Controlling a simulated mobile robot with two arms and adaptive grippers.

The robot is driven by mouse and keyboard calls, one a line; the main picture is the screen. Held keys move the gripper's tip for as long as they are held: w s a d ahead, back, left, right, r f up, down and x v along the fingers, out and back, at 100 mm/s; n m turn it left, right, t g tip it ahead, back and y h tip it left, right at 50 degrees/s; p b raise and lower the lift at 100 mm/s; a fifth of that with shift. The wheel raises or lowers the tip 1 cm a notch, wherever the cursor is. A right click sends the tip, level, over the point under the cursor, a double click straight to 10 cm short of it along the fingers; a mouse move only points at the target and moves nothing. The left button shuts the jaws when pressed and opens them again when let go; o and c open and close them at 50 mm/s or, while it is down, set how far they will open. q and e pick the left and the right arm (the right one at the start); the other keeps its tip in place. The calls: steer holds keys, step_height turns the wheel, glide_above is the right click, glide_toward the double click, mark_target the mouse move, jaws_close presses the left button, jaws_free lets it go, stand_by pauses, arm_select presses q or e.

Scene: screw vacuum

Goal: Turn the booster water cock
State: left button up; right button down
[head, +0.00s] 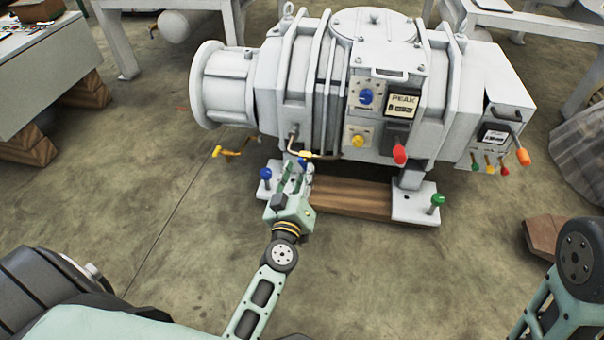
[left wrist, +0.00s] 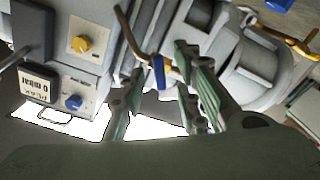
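The booster vacuum pump (head: 235,75) is a large white machine. Under its body a thin brass pipe (head: 318,155) carries a small cock with a blue handle (head: 302,162), probably the water cock. The blue handle also shows in the left wrist view (left wrist: 158,73), pointing down from the brass fitting. My left gripper (head: 293,170) is below this pipe. In the left wrist view its green fingers (left wrist: 160,78) are spread, with the blue handle between them in the picture. Contact is not clear. My right gripper is out of view; only part of my right arm shows at lower right.
A yellow-handled valve (head: 233,153) hangs left of my gripper. A blue knob (head: 265,174) stands on the left foot plate and a green one (head: 437,200) on the right. The floor in front is clear.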

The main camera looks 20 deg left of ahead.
arm_select(q)
steer(key=shift+w+a, duration=0.1)
steer(key=shift+w, duration=0.5)
jaws_close()
